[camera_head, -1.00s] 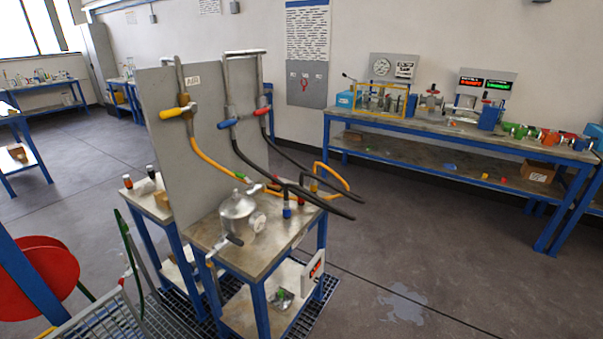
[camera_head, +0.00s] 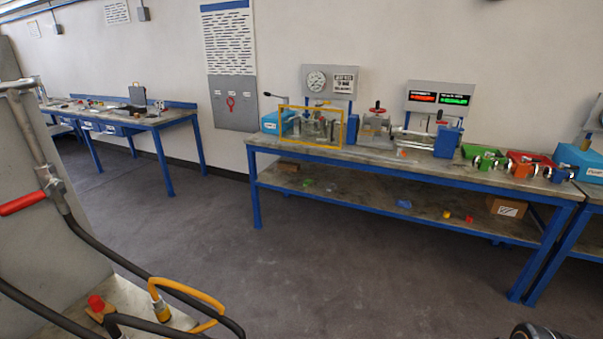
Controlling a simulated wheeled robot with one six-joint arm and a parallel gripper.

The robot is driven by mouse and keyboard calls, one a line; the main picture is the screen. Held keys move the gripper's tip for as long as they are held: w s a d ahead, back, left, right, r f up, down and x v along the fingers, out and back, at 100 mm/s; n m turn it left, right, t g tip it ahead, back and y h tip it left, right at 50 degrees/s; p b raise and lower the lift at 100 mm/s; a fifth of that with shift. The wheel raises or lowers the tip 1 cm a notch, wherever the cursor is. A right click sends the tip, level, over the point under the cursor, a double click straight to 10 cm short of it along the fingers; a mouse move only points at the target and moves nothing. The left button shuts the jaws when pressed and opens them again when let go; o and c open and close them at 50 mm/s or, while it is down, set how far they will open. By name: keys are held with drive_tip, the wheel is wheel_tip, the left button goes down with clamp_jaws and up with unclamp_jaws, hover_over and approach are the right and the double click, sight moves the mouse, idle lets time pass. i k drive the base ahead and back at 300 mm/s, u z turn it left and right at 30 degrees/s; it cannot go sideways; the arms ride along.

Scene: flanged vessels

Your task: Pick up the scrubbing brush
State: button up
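I cannot make out a scrubbing brush for certain in the head view. Small coloured items lie on the lower shelf of the long workbench: a blue piece (camera_head: 403,204), a yellow piece (camera_head: 447,214), a red piece (camera_head: 469,219) and a green piece (camera_head: 308,183). They are too small to tell what they are. My gripper's fingers are not in view. A dark rounded part, possibly of my arm, shows at the bottom right edge.
The long blue-framed workbench (camera_head: 400,177) stands along the wall with gauges and vessels on top. A hose stand (camera_head: 30,235) with black and yellow hoses is close at the left. Another bench (camera_head: 165,118) stands far left. The floor (camera_head: 350,270) between is clear.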

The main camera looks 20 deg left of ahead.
sight(99, 307)
drive_tip(key=i, duration=2.2)
drive_tip(key=u, duration=4.15)
drive_tip(key=i, duration=1.65)
